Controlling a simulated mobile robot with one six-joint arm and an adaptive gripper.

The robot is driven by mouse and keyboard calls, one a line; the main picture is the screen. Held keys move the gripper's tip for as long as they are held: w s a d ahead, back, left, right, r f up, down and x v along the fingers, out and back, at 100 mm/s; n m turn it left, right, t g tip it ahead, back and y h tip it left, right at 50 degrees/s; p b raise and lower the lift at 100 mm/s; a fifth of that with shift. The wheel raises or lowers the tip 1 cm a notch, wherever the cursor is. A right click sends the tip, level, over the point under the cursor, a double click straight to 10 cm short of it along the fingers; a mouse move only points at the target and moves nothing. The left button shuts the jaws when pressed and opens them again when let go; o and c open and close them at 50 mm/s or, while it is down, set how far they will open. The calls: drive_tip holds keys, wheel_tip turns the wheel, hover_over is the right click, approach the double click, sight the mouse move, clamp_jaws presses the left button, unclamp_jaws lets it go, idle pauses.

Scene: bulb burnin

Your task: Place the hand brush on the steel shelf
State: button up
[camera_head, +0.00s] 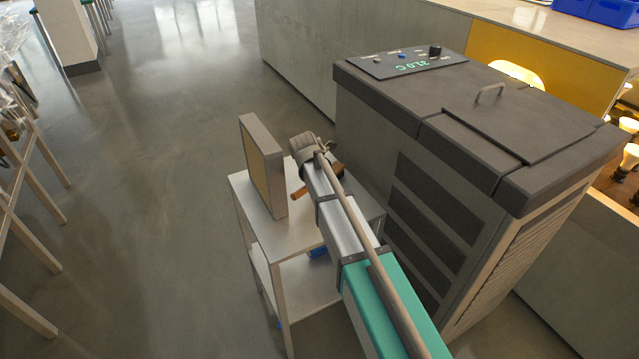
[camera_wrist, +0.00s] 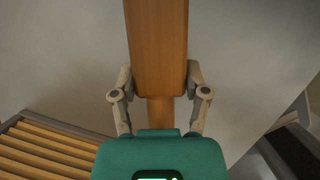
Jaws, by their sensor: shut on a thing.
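The hand brush (camera_wrist: 157,40) has an orange-brown wooden body and a narrower handle. In the wrist view it points away from me, up the picture. My gripper (camera_wrist: 160,82) is shut on its handle, with one finger on each side. In the head view, brown parts of the brush (camera_head: 299,193) show beside and below my wrist, which hides the rest and most of the gripper. The steel shelf (camera_head: 285,238) is a small grey stand with an upper and a lower level. The brush is over its upper level; whether it touches the surface I cannot tell.
A framed panel with a tan face (camera_head: 262,165) stands upright on the shelf's upper level; its slats (camera_wrist: 45,150) show in the wrist view. A large grey cabinet (camera_head: 450,150) with a display stands close on the right. A blue thing (camera_head: 318,252) is on the lower level.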

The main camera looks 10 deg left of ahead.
drive_tip(key=shift+f, duration=0.15)
drive_tip(key=o, duration=1.1)
drive_tip(key=shift+r, duration=0.2)
drive_tip(key=p+v, duration=1.1)
drive_tip(key=v, duration=0.1)
drive_tip(key=shift+d, duration=0.1)
idle(0.7)
drive_tip(key=s+d+m+g, duration=0.1)
drive_tip(key=s+d+m, duration=0.5)
drive_tip(key=d+m, duration=0.3)
drive_tip(key=s+d+m+g+y, duration=0.1)
drive_tip(key=s+d+m, duration=0.6)
drive_tip(key=d+m, duration=0.2)
drive_tip(key=s+d+f+m+g+y, duration=0.1)
drive_tip(key=s+d+m, duration=0.5)
drive_tip(key=d+m, duration=0.3)
drive_tip(key=shift+s+d+f+m+g, duration=0.1)
drive_tip(key=shift+s+m+g, duration=0.1)
drive_tip(key=shift+m, duration=0.4)
drive_tip(key=shift+s+d+m+g, duration=0.1)
drive_tip(key=shift+s+d+m, duration=0.05)
drive_tip(key=shift+m, duration=0.45)
